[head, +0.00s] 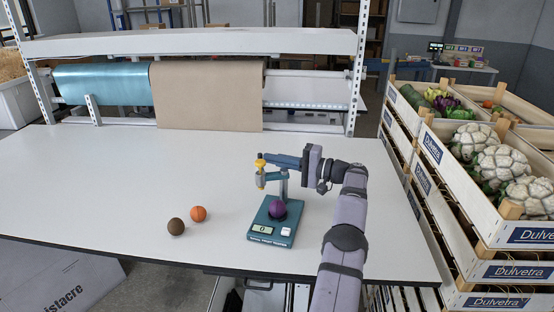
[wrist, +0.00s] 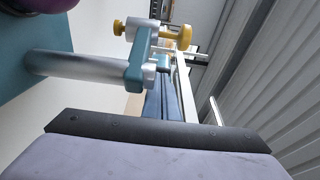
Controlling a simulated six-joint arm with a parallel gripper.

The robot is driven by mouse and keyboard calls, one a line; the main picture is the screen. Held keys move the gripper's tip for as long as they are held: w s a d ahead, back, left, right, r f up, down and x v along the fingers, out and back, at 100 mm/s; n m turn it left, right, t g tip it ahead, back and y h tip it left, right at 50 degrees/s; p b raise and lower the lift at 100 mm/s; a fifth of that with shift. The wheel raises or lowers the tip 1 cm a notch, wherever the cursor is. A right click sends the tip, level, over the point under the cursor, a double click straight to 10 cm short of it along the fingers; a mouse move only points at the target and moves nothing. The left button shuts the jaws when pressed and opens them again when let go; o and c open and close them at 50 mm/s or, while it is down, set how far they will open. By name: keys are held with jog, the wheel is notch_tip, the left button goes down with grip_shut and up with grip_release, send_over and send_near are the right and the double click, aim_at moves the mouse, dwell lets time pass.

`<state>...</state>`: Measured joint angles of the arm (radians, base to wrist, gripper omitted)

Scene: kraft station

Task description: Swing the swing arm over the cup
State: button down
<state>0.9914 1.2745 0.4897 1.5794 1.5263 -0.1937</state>
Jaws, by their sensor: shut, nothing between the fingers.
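A teal tester (head: 265,231) with a small display stands on the table. A purple ball (head: 277,209) sits on it; the cup beneath cannot be made out. A post (head: 283,188) rises behind the ball. In the wrist view the swing arm (wrist: 140,62) and silver post (wrist: 85,65) are close. My gripper (head: 270,159) is shut and empty, its blue fingers level beside the swing arm's top; contact cannot be told.
An orange ball (head: 198,213) and a brown ball (head: 175,226) lie on the table left of the tester. A kraft paper roll (head: 205,95) hangs at the back. Crates of vegetables (head: 465,205) stand at the right. The left of the table is clear.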

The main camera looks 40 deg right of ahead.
jog(key=b+v, duration=0.2)
jog(key=v, duration=0.5)
jog(key=c, duration=2)
grip_release()
jog(key=shift+s+r, duration=0.1)
jog(key=shift+s, duration=0.05)
jog(key=shift+c, duration=0.2)
jog(key=m+g+h+p, duration=0.4)
jog(key=m+p, duration=0.7)
jog(key=m, duration=1)
send_near(260, 154)
jog(key=w+a+f+t+h, duration=0.1)
jog(key=w+f, duration=0.1)
jog(key=shift+t, duration=0.3)
jog(key=shift+p+x, duration=1.75)
jog(key=shift+x, duration=1.95)
jog(key=shift+a, duration=0.15)
grip_shut()
